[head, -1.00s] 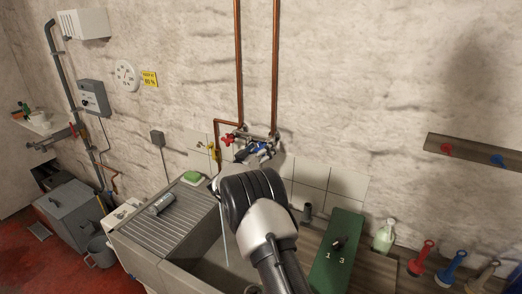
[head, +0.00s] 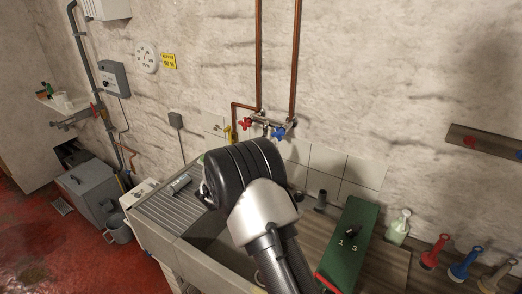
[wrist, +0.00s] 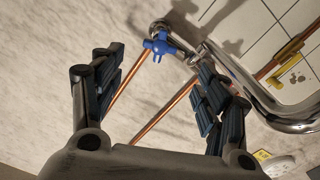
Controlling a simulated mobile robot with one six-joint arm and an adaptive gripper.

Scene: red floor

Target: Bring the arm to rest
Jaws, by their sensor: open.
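My arm (head: 262,215) rises from the bottom of the head view, its black and silver joint in front of the sink. My gripper is hidden behind it there. In the wrist view my gripper (wrist: 160,92) is open, with its dark padded fingers wide apart and nothing between them. The blue tap handle (wrist: 158,46) and the chrome spout (wrist: 290,122) lie beyond the fingers, and I see no contact. In the head view the red tap handle (head: 246,124) and the blue one (head: 279,134) are in clear sight on the wall.
The sink's ribbed drainboard (head: 165,212) lies left of my arm. A green board (head: 349,240) stands close on the right, with a soap bottle (head: 398,228) and several coloured-handled tools beyond it. Copper pipes (head: 258,60) run up the wall. Red floor is open at left.

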